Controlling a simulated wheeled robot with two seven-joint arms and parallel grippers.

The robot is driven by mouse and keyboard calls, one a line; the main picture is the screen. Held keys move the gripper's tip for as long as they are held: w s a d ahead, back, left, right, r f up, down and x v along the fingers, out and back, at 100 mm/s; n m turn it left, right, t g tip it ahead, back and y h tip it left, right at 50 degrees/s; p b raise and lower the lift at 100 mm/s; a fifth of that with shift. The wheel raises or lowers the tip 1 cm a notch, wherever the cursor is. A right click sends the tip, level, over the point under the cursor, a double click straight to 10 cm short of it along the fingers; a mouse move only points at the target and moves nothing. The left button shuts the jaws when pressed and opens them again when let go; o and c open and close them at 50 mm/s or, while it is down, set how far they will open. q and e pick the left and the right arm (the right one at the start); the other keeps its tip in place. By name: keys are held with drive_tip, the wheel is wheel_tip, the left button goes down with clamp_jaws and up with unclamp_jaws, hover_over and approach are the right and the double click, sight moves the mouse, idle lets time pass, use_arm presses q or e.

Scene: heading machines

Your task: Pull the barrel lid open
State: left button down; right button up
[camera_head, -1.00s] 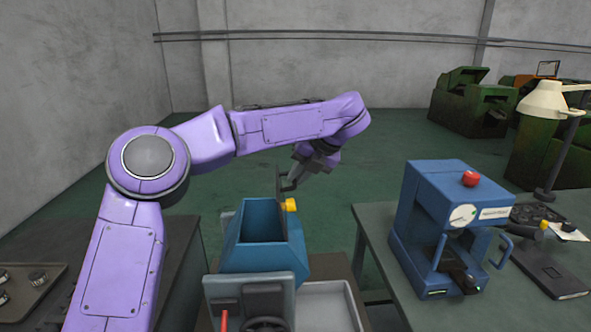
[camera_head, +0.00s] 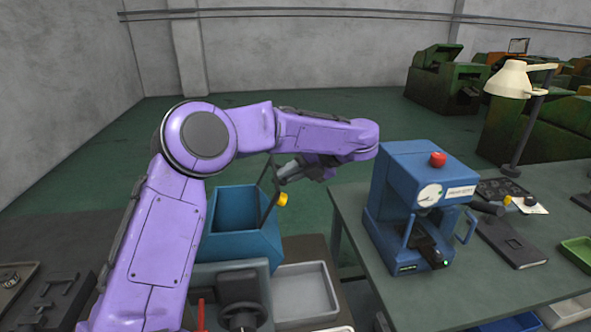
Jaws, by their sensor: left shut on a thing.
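The barrel (camera_head: 240,243) is a blue open-topped tumbler at the lower middle, with a yellow knob (camera_head: 282,199) on its right side. Its mouth is uncovered, and the dark inside shows. The barrel lid (camera_head: 269,207) shows as a thin dark panel, nearly edge-on, standing up at the right edge of the mouth. My left gripper (camera_head: 281,177) is above the barrel's right side, shut on the lid's handle; the arm partly covers the hold. My right gripper is not in view.
A grey housing with a black handwheel (camera_head: 240,303) stands in front of the barrel. A pale tray (camera_head: 304,292) lies to its right. A blue press (camera_head: 424,195) with a red button stands on the right table, close to my left wrist. A cream lamp (camera_head: 520,80) stands behind.

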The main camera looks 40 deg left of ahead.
use_arm(q)
drive_tip(key=shift+s+f, duration=0.15)
drive_tip(key=shift+f, duration=0.35)
drive_tip(key=c, duration=1.4)
unclamp_jaws()
drive_tip(key=shift+o, duration=1.2)
drive_tip(key=b+v, duration=0.1)
drive_tip(key=v, duration=0.9)
drive_tip(key=shift+w, duration=0.35)
drive_tip(key=shift+a, duration=0.2)
drive_tip(key=x, duration=0.9)
drive_tip(key=shift+s+a+r+p, duration=0.15)
drive_tip(key=shift+s+a+p, duration=0.2)
drive_tip(key=shift+s+a, duration=0.1)
